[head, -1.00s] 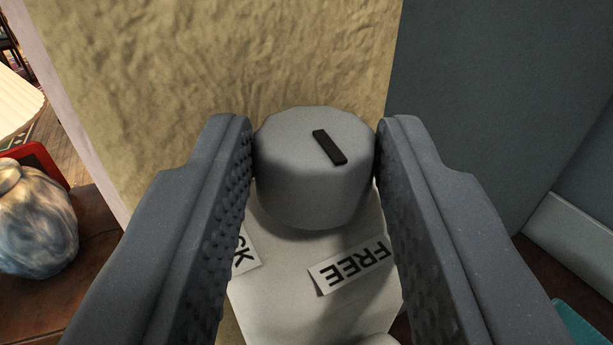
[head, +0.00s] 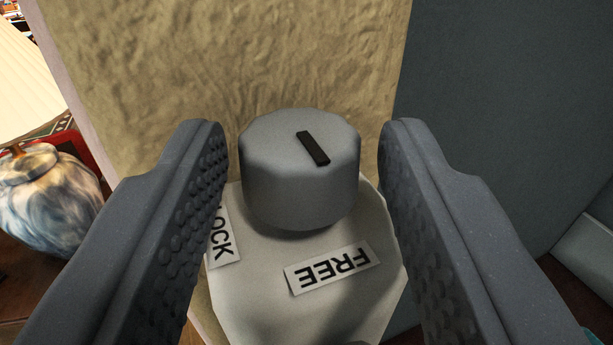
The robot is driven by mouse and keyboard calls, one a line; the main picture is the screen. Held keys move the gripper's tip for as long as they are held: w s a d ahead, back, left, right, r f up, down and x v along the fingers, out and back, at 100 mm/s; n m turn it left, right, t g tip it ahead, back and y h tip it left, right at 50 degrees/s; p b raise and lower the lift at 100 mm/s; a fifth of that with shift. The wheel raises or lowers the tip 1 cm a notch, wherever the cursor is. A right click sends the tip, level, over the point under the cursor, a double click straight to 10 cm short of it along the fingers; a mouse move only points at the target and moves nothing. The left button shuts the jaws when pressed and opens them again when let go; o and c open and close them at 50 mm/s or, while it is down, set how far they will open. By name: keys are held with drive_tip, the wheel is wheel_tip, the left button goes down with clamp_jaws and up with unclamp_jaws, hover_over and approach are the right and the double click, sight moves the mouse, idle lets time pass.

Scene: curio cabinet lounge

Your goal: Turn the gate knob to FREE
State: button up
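The gate knob (head: 299,185) is a grey faceted cylinder with a black pointer mark (head: 313,148) on its top. It stands on a pale plate (head: 245,290). The mark runs slantwise, its lower end to the right, roughly toward the FREE label (head: 332,270). A LOCK label (head: 221,238) is at the left, partly hidden by the left finger. My gripper (head: 302,140) is open around the knob, one finger on each side. A gap shows on both sides, so neither finger touches the knob.
A rough yellowish wall (head: 220,60) stands behind the knob, and a dark grey panel (head: 500,120) is at the right. A marbled vase (head: 48,200) with a pale shade above it stands at the left, near a red object (head: 75,155).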

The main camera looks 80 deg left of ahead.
drive_tip(key=shift+d, duration=0.1)
drive_tip(key=s+d+b, duration=0.1)
drive_tip(key=d+b, duration=0.2)
drive_tip(key=d, duration=1)
drive_tip(key=shift+s+d, duration=0.25)
drive_tip(key=shift+s, duration=0.15)
